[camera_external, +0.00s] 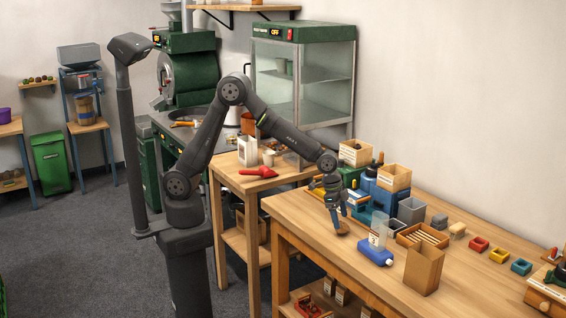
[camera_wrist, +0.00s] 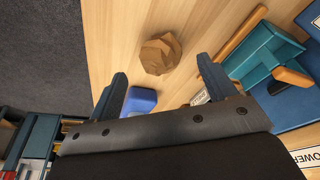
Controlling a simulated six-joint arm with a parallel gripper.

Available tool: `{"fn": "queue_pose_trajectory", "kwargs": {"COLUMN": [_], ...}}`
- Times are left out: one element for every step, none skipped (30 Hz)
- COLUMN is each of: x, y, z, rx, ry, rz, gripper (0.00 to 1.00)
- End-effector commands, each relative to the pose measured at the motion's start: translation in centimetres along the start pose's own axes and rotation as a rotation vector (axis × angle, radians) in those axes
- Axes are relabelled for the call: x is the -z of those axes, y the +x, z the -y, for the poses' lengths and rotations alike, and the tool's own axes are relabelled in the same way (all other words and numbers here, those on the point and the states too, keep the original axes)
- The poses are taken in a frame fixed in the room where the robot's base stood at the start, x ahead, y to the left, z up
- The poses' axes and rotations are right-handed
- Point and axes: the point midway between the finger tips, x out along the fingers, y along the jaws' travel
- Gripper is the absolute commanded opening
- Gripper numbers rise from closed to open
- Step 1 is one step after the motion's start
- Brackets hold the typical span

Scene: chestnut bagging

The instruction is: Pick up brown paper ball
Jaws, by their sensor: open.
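The brown paper ball (camera_wrist: 159,54) is a crumpled, faceted lump on the wooden table, ahead of my fingers in the wrist view. In the external view a small brown shape at my fingertips, likely the ball (camera_external: 342,228), lies on the table near its left edge. My gripper (camera_external: 337,222) points down over it. In the wrist view my gripper (camera_wrist: 160,82) is open, with one blue finger on each side and nothing between them. The ball looks just beyond the fingertips; I cannot tell whether they touch it.
A blue bottle (camera_external: 376,252) lies right of my gripper, and a brown paper bag (camera_external: 424,269) stands farther right. A slatted wooden tray (camera_external: 421,236) and grey bins (camera_external: 411,210) stand behind.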

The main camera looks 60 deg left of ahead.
Motion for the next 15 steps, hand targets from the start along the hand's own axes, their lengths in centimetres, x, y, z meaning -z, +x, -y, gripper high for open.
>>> {"fn": "queue_pose_trajectory", "kwargs": {"x": [-0.1, 0.0, -0.1, -0.1, 0.0, 0.0, 0.0, 0.0, 0.0, 0.0, 0.0, 0.0, 0.0, 0.0, 0.0], "y": [0.9, 1.4, 2.0, 2.4, 2.8, 3.3, 3.6, 3.8, 4.0, 4.1, 4.2, 4.2, 4.2, 4.2, 4.2], "z": [0.0, 0.1, 0.1, 0.1, 0.1, 0.1, 0.1, 0.1, 0.1, 0.1, 0.1, 0.1, 0.1, 0.1, 0.1], "rx": [-0.001, -0.001, -0.001, -0.001, -0.001, -0.001, -0.001, -0.001, -0.001, 0.0, 0.0, 0.0, 0.0, 0.0, 0.0], "ry": [0.0, 0.0, 0.0, 0.0, 0.0, 0.0, 0.0, 0.0, 0.0, 0.0, 0.0, 0.0, 0.0, 0.0, 0.0], "rz": [0.004, 0.003, 0.004, 0.004, 0.003, 0.003, 0.003, 0.002, 0.002, 0.002, 0.001, 0.001, 0.001, 0.001, 0.001], "gripper": [0.77, 0.77, 0.77, 0.77, 0.77, 0.77, 0.77, 0.77, 0.77, 0.77, 0.77, 0.77, 0.77, 0.77, 0.77]}}
